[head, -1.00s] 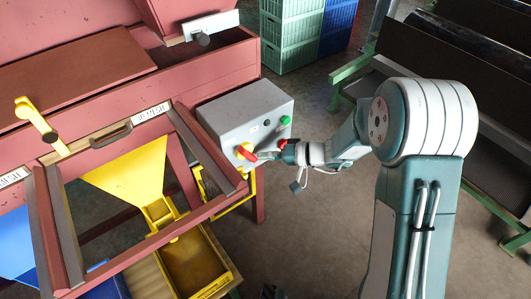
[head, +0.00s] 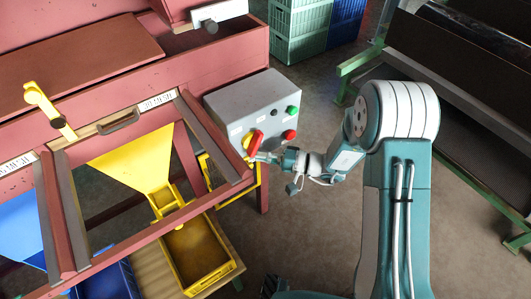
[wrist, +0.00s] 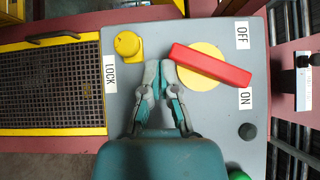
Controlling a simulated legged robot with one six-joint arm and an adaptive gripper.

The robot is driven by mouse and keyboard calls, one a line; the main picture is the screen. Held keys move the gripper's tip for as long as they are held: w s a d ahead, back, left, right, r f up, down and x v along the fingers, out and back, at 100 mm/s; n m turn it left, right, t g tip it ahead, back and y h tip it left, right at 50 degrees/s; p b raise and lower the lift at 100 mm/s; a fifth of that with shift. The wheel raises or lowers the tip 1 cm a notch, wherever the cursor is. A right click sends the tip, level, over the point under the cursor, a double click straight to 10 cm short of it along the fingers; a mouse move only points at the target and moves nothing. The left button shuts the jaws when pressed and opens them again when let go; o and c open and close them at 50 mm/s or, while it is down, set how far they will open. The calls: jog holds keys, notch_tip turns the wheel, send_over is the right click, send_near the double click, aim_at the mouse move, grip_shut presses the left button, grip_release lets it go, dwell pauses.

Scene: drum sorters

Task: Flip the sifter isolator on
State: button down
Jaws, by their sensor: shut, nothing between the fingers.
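The isolator is a red bar handle (wrist: 212,67) on a yellow disc (wrist: 206,48), set in a grey control box (head: 222,107). In the wrist view the handle lies slanted, its right end beside the ON label (wrist: 246,98) and below the OFF label (wrist: 242,36). In the head view the handle (head: 255,142) stands steeply tilted. My gripper (wrist: 160,66) is shut and empty, its fingertips close beside the handle's left end. I cannot tell whether they touch. The gripper shows in the head view (head: 257,157) just below the handle.
A yellow knob (wrist: 127,44) and a LOCK label (wrist: 110,74) sit left of the fingers. The box also carries a green button (head: 292,110) and a red button (head: 290,134). The red sifter frame (head: 207,145) stands left.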

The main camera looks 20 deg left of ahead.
jog(key=shift+s+a+f, duration=0.1)
jog(key=shift+s+a, duration=0.15)
jog(key=shift+s, duration=0.05)
jog(key=shift+s+a, duration=0.2)
dwell(0.7)
jog(key=w+d+f, duration=0.2)
jog(key=d+f, duration=0.5)
jog(key=d, duration=0.4)
jog(key=shift+a+f, duration=0.1)
jog(key=shift+a, duration=0.05)
